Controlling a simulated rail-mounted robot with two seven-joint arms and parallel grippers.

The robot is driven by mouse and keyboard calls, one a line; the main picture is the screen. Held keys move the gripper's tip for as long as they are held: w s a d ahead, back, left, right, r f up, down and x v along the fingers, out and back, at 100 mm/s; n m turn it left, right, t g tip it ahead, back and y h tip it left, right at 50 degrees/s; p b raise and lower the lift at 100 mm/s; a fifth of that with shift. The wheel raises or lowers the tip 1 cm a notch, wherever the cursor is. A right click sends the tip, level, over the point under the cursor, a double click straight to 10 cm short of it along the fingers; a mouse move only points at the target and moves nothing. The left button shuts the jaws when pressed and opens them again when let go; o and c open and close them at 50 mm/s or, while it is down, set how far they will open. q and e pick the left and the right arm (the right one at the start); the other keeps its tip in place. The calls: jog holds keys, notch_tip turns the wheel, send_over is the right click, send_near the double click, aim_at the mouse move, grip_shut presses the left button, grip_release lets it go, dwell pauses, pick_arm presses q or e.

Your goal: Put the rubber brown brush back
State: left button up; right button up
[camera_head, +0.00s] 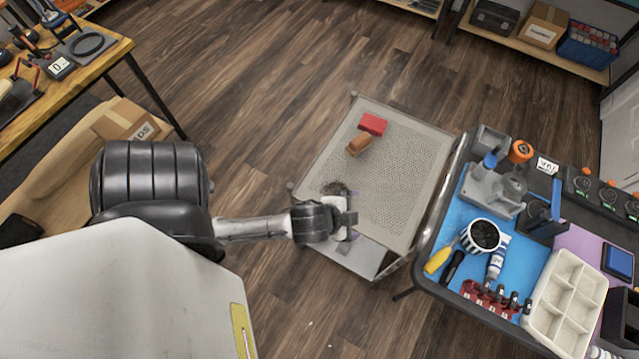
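A small brown block-shaped thing, likely the rubber brown brush (358,145), lies on the upper part of a grey speckled panel (400,185). A red block (373,124) lies just beside it, to its upper right. My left gripper (350,218) is over the panel's lower left part, well apart from the brown brush. Its fingers are small and seen from above, so I cannot tell whether they are open or hold anything. A dark patch (336,188) shows on the panel close to the gripper. My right gripper is not in view.
A workbench with a blue mat (450,240) stands at the right, holding a striped cup (482,236), a yellow-handled tool (438,260) and a white compartment tray (563,305). A wooden table (105,50) is at the upper left. Open floor lies between them.

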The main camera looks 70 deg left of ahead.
pick_arm(q)
jog(key=s+d+f+n+g+h, duration=0.1)
jog(key=s+d+n+g+h, duration=0.1)
jog(key=s+d+g, duration=0.3)
jog(key=s+n, duration=0.1)
jog(key=s, duration=0.3)
jog(key=shift+s+f+h, duration=0.3)
jog(key=shift+s+f, duration=0.05)
jog(key=shift+f, duration=0.05)
dwell(0.6)
